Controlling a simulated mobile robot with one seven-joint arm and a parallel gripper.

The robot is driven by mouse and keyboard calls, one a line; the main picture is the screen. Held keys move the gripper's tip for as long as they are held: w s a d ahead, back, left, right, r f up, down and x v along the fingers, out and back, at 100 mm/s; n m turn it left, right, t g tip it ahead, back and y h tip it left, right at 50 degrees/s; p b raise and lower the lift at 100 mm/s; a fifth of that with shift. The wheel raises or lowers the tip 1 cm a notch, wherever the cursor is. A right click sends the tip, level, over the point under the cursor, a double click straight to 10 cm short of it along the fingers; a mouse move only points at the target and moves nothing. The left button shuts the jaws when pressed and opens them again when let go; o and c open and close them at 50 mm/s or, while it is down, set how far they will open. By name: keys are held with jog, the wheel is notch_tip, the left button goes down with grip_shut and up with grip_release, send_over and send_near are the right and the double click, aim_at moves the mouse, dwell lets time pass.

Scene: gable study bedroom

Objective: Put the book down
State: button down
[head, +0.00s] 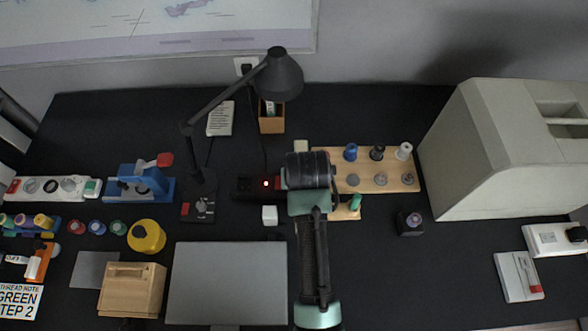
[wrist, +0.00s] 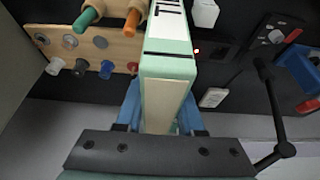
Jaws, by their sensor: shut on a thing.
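The book (wrist: 167,66) is a pale block with mint-green edges, dark bands and dark lettering on its narrow face. In the wrist view it stands between the two blue fingers of my gripper (wrist: 162,112), which is shut on it. In the head view, my arm reaches over the middle of the black desk and its wrist hides most of my gripper and the book. I cannot tell whether the book touches the desk.
A wooden peg rack (head: 380,184) with several spools stands right of my wrist. Bare desk shows at front right.

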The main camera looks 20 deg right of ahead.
jog(key=shift+f, duration=2.75)
jog(key=shift+w, duration=0.1)
jog(key=shift+f, duration=0.2)
jog(key=c, duration=0.5)
grip_release()
jog(key=shift+r, duration=0.15)
jog(key=v, duration=1.2)
